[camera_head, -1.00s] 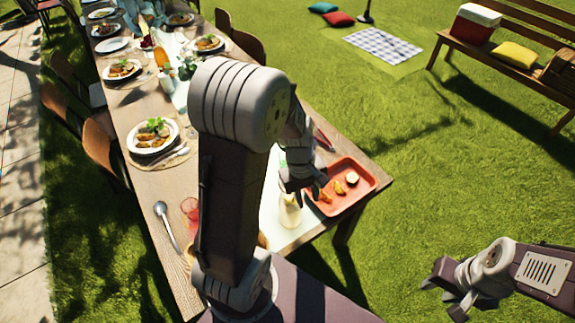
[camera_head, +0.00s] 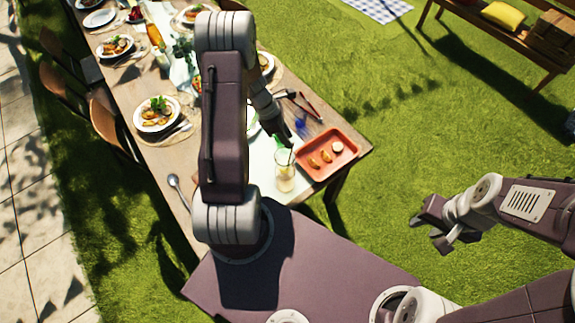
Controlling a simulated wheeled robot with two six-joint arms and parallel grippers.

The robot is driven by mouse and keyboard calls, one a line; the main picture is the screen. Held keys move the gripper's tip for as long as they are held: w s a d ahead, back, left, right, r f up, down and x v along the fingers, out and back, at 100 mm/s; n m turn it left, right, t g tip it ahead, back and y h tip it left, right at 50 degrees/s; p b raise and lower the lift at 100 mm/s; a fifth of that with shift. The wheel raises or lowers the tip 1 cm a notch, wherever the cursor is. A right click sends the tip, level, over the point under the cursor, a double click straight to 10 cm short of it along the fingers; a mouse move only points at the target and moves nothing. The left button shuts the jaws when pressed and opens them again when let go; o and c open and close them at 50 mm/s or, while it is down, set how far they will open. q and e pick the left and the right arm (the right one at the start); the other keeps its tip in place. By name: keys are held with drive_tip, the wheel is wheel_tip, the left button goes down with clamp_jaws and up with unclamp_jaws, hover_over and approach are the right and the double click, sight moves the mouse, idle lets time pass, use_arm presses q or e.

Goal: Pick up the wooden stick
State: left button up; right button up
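I cannot make out a wooden stick for certain. Thin reddish and dark items, perhaps tongs (camera_head: 306,105), lie on the table behind the red tray. My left gripper (camera_head: 282,134) hangs over the table, left of the tray and behind a glass with a pale yellow drink (camera_head: 285,176). Its fingers are small and dark, so I cannot tell whether they are open or hold anything. My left arm hides part of the table. My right gripper (camera_head: 431,235) is open and empty over the grass, to the right of the table.
The red tray (camera_head: 342,168) holds several small food pieces at the table's right edge. A small blue item (camera_head: 300,127) lies behind it. A plate of food (camera_head: 156,115) and a spoon (camera_head: 178,187) are on the left side. A bench (camera_head: 535,78) stands far right.

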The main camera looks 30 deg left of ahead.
use_arm(q)
drive_tip(key=p+x, duration=0.1)
drive_tip(key=x, duration=0.3)
drive_tip(key=shift+d+f, duration=0.1)
drive_tip(key=shift+f, duration=0.05)
drive_tip(key=shift+w+d+f, duration=0.1)
drive_tip(key=shift+w+f, duration=0.1)
drive_tip(key=shift+f, duration=0.15)
drive_tip(key=shift+s+r, duration=0.15)
drive_tip(key=shift+s, duration=0.05)
clamp_jaws()
drive_tip(key=shift+w, duration=0.1)
wheel_tip(320, 180, up, 28)
drive_tip(key=b, duration=0.2)
